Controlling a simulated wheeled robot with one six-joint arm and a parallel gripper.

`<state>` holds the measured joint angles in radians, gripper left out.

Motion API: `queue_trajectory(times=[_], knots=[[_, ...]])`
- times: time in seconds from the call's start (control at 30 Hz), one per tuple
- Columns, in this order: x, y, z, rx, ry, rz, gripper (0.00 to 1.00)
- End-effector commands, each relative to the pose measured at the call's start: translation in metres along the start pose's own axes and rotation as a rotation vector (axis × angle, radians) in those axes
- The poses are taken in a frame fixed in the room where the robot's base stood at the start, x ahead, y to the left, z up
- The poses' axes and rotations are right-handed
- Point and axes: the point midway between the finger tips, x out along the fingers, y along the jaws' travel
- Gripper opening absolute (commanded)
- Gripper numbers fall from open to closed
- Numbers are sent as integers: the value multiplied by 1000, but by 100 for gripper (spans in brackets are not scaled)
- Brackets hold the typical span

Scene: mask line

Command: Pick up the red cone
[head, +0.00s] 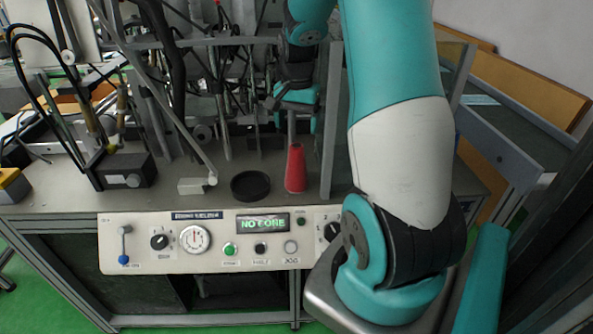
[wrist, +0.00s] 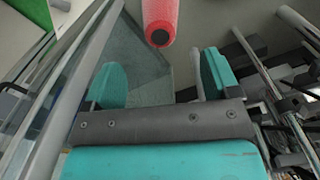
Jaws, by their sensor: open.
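The red cone (head: 296,169) stands upright on the grey machine table, just right of a black round dish. In the wrist view the cone (wrist: 160,20) shows at the top, its dark narrow tip towards the gripper and its far part cut off by the frame edge. My gripper (head: 298,112) is above the cone and apart from it. In the wrist view its two teal fingers (wrist: 158,82) are spread, with nothing between them.
The black dish (head: 250,185) lies left of the cone. A grey upright post (head: 331,120) stands close on the right. Rods and hoses crowd behind. A control panel (head: 220,240) with a lit "NO CONE" display (head: 263,223) runs along the table front.

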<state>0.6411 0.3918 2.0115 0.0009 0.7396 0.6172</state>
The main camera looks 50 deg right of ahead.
Motion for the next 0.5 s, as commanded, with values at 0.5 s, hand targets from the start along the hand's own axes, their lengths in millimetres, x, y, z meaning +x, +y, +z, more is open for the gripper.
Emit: queue_trajectory(times=[0.5], knots=[[63,1,2,-2,-5,3,82]])
